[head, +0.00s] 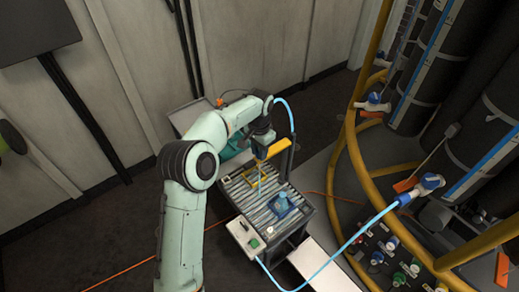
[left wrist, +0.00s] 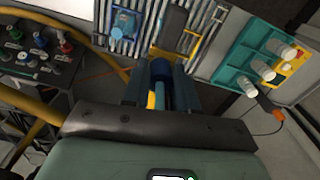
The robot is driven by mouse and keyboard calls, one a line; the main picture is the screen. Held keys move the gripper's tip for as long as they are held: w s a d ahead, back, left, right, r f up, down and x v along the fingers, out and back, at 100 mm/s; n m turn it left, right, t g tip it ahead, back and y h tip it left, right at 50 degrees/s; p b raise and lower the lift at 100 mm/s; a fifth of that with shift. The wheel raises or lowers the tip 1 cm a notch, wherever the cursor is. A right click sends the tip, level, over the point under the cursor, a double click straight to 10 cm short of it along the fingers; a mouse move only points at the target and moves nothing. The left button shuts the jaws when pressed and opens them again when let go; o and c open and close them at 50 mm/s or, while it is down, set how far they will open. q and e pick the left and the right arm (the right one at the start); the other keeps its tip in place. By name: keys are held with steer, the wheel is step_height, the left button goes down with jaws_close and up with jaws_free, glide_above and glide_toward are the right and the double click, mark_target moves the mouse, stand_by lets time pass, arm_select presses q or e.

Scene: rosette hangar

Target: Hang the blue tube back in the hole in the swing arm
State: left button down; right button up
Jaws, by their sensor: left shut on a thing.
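My left gripper (head: 262,152) hangs over the roller cart, pointing down, in the head view. In the left wrist view its jaws (left wrist: 160,88) are shut on the blue tube's dark blue end (left wrist: 161,68). A light blue length of the tube (head: 290,112) arches beside the gripper in the head view. A yellow bar (head: 279,148), perhaps the swing arm, shows just right of the gripper; I cannot make out its hole. A light blue hose (head: 330,258) also runs from the cart to a fitting at the right. My right gripper is not in view.
The roller cart (head: 238,194) carries a blue item (head: 282,204) and a yellow frame. A teal tray (left wrist: 236,84) with white cylinders stands beside it in the wrist view. A curved yellow rail (head: 352,175) and dark cylinders fill the right. Open floor lies at lower left.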

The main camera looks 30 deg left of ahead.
arm_select(q)
steer(key=shift+f, duration=0.1)
steer(key=shift+c, duration=1.2)
jaws_free()
steer(key=shift+w+r+p, duration=0.1)
steer(key=shift+r+p, duration=1.35)
steer(key=shift+r, duration=1.65)
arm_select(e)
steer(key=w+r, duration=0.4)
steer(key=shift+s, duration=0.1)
arm_select(q)
steer(key=shift+f, duration=0.1)
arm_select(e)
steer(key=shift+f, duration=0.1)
